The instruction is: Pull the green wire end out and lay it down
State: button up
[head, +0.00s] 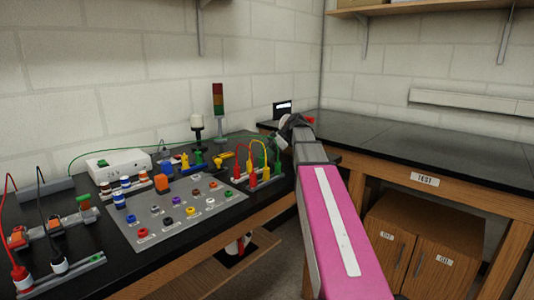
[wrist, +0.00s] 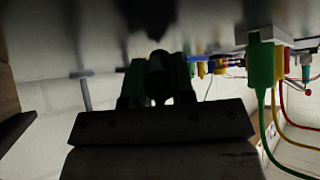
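A green plug (head: 277,158) with a green wire stands at the right end of a row of red, yellow and green plugs on the bench. In the wrist view the green plug (wrist: 263,65) sits upright in the picture at the right, its wire curving down the frame. My gripper (head: 290,124) is high beside the row, at its upper right. In the wrist view my gripper (wrist: 160,78) is dark, with a finger on either side and a dark rounded shape between them. I cannot tell whether that shape is held. The green plug is apart from the fingers.
A grey panel (head: 158,222) with several coloured sockets lies left of the plugs. A white box (head: 118,163), a signal tower (head: 218,105) and a black-and-white lamp (head: 197,125) stand behind. The dark table (head: 400,145) at the right is mostly clear.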

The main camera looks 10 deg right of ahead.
jog(key=o, duration=0.5)
jog(key=shift+r, duration=0.1)
jog(key=v, duration=1)
jog(key=shift+d+r, duration=0.2)
jog(key=shift+d, duration=0.1)
